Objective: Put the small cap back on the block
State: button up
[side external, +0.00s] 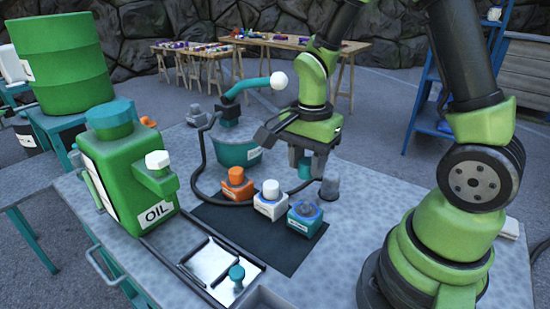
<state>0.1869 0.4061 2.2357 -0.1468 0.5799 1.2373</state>
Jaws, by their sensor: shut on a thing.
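My gripper (305,170) hangs over the bench, behind the row of blocks, with its fingers pointing down. It is shut on a small teal piece, apparently the small cap (304,168), mostly hidden between the fingers. A teal block (304,225) stands at the right of the row, in front of and below my gripper. It has a blue ring on top and no clear cap.
A grey knob-like piece (330,188) stands close to the right of my gripper. A teal tub (236,153) with a black hose is behind the blocks. A green oil can (130,180) is at left. A shallow tray (208,262) with a teal knob is in front.

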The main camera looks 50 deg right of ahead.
aim_at(307, 203)
jog(key=shift+s+d+f, duration=0.1)
jog(key=shift+s+f, duration=0.15)
jog(key=shift+f, duration=3.95)
jog(key=o, duration=1)
jog(key=shift+c, duration=0.2)
